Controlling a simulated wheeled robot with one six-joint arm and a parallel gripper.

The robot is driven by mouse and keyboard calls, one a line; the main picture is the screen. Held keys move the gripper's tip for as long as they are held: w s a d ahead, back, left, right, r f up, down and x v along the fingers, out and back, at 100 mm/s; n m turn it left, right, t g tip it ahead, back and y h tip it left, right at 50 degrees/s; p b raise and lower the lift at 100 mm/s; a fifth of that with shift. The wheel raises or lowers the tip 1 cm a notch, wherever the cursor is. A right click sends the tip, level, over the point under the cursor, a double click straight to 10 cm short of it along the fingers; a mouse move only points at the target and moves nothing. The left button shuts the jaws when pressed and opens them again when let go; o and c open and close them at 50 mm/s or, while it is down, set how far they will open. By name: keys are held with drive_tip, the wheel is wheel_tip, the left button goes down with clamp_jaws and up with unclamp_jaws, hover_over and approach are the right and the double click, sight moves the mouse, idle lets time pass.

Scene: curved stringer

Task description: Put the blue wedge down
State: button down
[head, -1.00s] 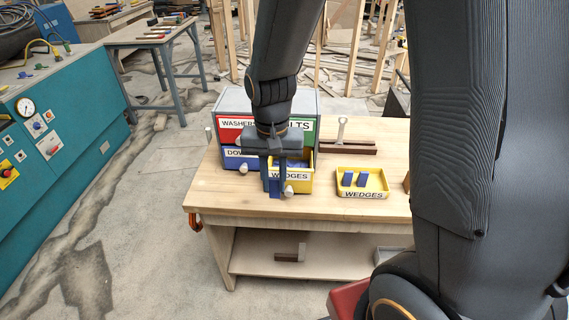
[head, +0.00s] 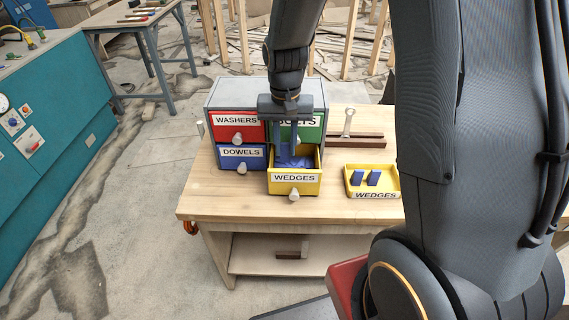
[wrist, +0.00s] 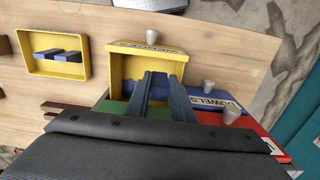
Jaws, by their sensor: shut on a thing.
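My gripper (head: 292,152) points down into the open yellow wedges drawer (head: 295,182) and is shut on a blue wedge. The held wedge is hard to tell apart from the fingers and from the blue pieces (head: 300,163) lying in the drawer. A yellow tray (head: 374,194) labelled WEDGES stands right of the drawer.
The drawer belongs to a grey cabinet (head: 222,92) with a red washers drawer (head: 237,132), a blue dowels drawer (head: 242,166) and a green bolts drawer beside my gripper. A brown bar (head: 352,140) lies behind the tray. The bench top (head: 215,200) is clear at the front.

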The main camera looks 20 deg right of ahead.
sight(284, 161)
wheel_tip(284, 161, down, 7)
drive_tip(key=b, duration=0.5)
drive_tip(key=shift+w+a+f, duration=0.1)
drive_tip(key=shift+a+f, duration=0.05)
drive_tip(key=shift+f+b, duration=0.4)
drive_tip(key=shift+b, duration=0.15)
drive_tip(key=shift+w+f, duration=0.15)
drive_tip(key=shift+w, duration=0.25)
drive_tip(key=shift+d, duration=0.25)
drive_tip(key=shift+a, duration=0.1)
drive_tip(key=shift+f+b, duration=0.35)
drive_tip(key=shift+f, duration=0.2)
drive_tip(key=c, duration=1.8)
unclamp_jaws()
